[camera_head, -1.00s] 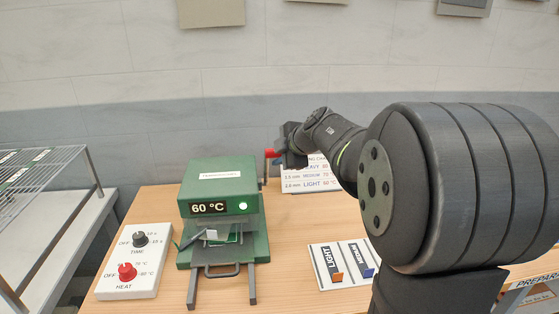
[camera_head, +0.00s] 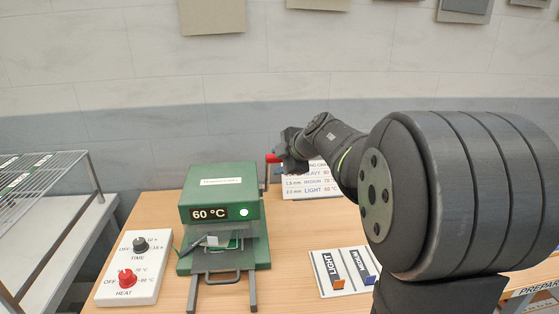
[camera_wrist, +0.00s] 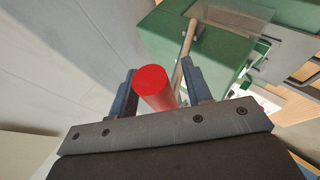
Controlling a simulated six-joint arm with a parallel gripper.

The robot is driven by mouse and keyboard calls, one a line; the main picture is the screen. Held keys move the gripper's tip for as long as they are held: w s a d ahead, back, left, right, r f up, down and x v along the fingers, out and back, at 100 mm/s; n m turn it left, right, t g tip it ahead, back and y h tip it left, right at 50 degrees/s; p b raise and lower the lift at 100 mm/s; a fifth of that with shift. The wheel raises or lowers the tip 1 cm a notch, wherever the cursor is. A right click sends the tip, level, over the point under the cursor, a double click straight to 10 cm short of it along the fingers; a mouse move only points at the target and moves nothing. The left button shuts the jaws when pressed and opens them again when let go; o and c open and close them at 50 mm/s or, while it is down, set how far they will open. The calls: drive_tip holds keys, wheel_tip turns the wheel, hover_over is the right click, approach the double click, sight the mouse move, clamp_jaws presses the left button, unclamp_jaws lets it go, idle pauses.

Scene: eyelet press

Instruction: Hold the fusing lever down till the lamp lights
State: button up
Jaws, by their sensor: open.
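The green press (camera_head: 222,187) stands on the wooden table with a display reading 60 °C. Its round lamp (camera_head: 244,212) looks bright white. The fusing lever's red grip (camera_head: 272,158) shows at the press's right rear, beside my gripper (camera_head: 290,151). In the wrist view the red grip (camera_wrist: 154,84) lies between the two fingers of my open gripper (camera_wrist: 160,88), with its round end towards the camera. The lever's rod (camera_wrist: 187,42) runs from there along the press's green side. I cannot tell whether a finger touches the grip.
A white control box (camera_head: 134,267) with a black TIME knob and a red HEAT knob stands left of the press. A card holder (camera_head: 344,272) with LIGHT and MEDIUM lies to its right. A printed chart (camera_head: 312,186) stands behind. A wire rack (camera_head: 45,185) is far left.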

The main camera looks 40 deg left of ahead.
drive_tip(key=v, duration=1.7)
drive_tip(key=shift+s+d, duration=0.1)
drive_tip(key=shift+f, duration=0.15)
drive_tip(key=c, duration=0.5)
drive_tip(key=f, duration=0.1)
drive_tip(key=f+n+g, duration=0.1)
drive_tip(key=f, duration=0.1)
drive_tip(key=s+f+n+g+y, duration=0.1)
drive_tip(key=f, duration=0.1)
drive_tip(key=shift+f, duration=0.15)
clamp_jaws()
drive_tip(key=d+f+n+g+y, duration=0.1)
drive_tip(key=d+f+n+y, duration=0.4)
drive_tip(key=f+n+y, duration=0.3)
drive_tip(key=shift+m+y, duration=0.4)
drive_tip(key=shift+y, duration=0.2)
drive_tip(key=shift+w+a+r, duration=0.45)
drive_tip(key=shift+a+r, duration=0.05)
drive_tip(key=shift+a, duration=1.55)
drive_tip(key=shift+w+a+r, duration=0.45)
drive_tip(key=shift+a+r, duration=0.05)
drive_tip(key=shift+a, duration=1.6)
drive_tip(key=shift+w+a+r, duration=0.45)
drive_tip(key=shift+a+r, duration=0.05)
drive_tip(key=shift+a, duration=1.55)
